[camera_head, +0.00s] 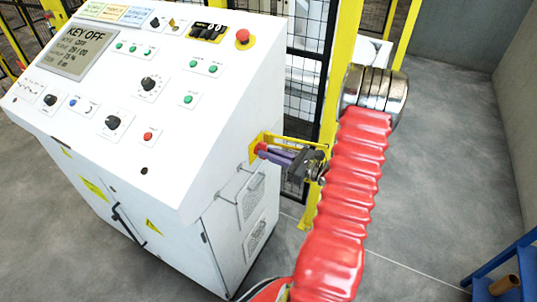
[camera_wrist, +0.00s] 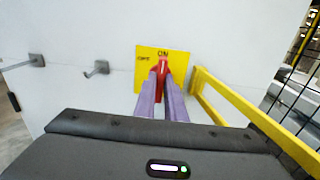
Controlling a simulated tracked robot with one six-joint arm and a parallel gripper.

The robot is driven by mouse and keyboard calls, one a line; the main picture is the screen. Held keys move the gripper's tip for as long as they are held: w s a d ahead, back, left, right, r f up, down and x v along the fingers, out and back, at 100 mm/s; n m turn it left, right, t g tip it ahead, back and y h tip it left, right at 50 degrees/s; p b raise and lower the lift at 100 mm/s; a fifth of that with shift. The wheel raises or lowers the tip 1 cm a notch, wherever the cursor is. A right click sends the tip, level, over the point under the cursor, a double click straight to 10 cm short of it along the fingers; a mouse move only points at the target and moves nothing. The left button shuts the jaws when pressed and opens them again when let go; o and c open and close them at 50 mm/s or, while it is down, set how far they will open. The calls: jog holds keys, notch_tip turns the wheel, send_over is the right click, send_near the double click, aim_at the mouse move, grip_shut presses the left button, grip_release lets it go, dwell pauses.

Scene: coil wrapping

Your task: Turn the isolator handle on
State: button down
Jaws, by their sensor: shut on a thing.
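The red isolator handle (camera_wrist: 163,68) sits on a yellow plate (camera_wrist: 144,77) on the side of the white cabinet. In the wrist view the plate reads ON at the top and OFF at the left. The handle looks upright, with its top just under ON. My gripper (camera_wrist: 161,92) has its two purple fingers shut on the handle, one on each side, and they hide its lower part. In the head view my gripper (camera_head: 272,153) reaches the cabinet's right side, where the handle (camera_head: 261,147) shows only as a small red patch.
A yellow guard bar (camera_wrist: 225,110) stands out from the cabinet close to the right of my fingers. Hooks (camera_wrist: 97,69) stick out at the left. The control cabinet (camera_head: 150,190) shows KEY OFF on its screen (camera_head: 80,48). A mesh fence with yellow posts (camera_head: 338,75) stands behind.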

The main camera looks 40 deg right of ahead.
jog(key=c, duration=1.8)
grip_release()
jog(key=v, duration=1.3)
jog(key=shift+s, duration=0.4)
